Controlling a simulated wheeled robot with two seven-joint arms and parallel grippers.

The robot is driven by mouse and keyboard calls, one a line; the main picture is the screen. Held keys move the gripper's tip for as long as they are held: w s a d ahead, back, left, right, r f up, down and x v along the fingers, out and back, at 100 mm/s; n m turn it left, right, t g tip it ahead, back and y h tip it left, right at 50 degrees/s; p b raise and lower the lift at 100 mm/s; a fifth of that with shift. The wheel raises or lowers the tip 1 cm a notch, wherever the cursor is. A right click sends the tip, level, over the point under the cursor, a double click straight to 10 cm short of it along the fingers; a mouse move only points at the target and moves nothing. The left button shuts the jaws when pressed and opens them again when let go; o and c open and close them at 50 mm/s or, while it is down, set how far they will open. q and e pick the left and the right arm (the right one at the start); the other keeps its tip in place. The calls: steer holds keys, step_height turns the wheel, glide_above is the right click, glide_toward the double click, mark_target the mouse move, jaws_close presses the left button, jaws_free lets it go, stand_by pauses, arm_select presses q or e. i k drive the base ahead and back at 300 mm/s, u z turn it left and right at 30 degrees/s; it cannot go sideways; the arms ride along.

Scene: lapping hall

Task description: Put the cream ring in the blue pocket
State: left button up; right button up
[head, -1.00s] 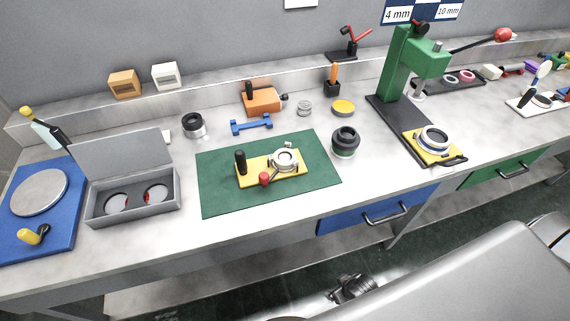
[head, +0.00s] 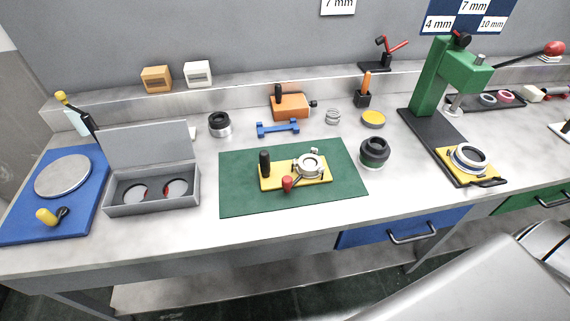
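I cannot make out a cream ring or a blue pocket in the head view. A black tray (head: 470,101) at the back right holds a pale greenish ring (head: 487,98) and a pink ring (head: 505,96). A small cream block (head: 531,93) lies just right of the tray. Neither gripper shows. A large silver part, apparently of my own arm, fills the lower right corner.
A green press (head: 432,85) with a yellow fixture (head: 477,178) stands right of centre. A green mat (head: 235,190) carries a yellow clamp plate (head: 270,183). A grey open box (head: 150,205) and blue board (head: 90,205) are left. Bare bench runs along the front.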

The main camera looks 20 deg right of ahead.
mark_target(176, 190)
steer(key=u, duration=1)
steer(key=k, duration=1.25)
steer(key=z, duration=0.15)
